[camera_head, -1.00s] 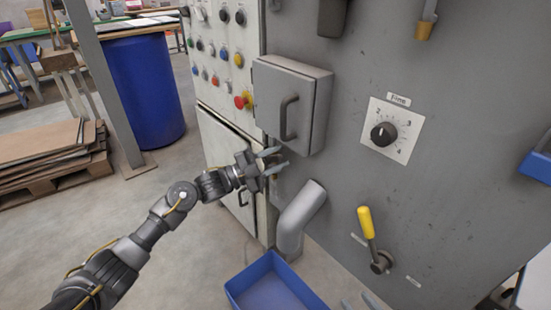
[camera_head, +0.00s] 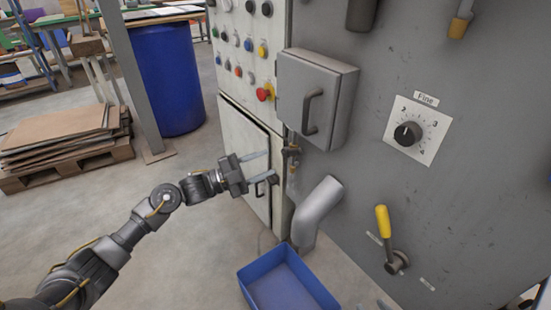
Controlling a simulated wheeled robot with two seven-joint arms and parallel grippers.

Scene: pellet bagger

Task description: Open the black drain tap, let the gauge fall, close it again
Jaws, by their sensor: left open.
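A small dark tap-like fitting (camera_head: 291,151) with a brass-coloured part below sits at the machine's left edge, under the grey box and above the bent pipe. I take it to be the black drain tap; its handle position is too small to tell. My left gripper (camera_head: 271,166) is open and empty, its two fingers pointing right toward the tap. A small gap shows between the fingertips and the tap. Only the tips of what seems to be my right gripper (camera_head: 372,305) show at the bottom edge. No pressure gauge can be made out.
A grey box with a handle (camera_head: 341,95) juts out above the tap. A grey bent pipe (camera_head: 318,207) opens over a blue bin (camera_head: 320,291). A yellow lever (camera_head: 383,221) and a Fine dial (camera_head: 408,133) are to the right.

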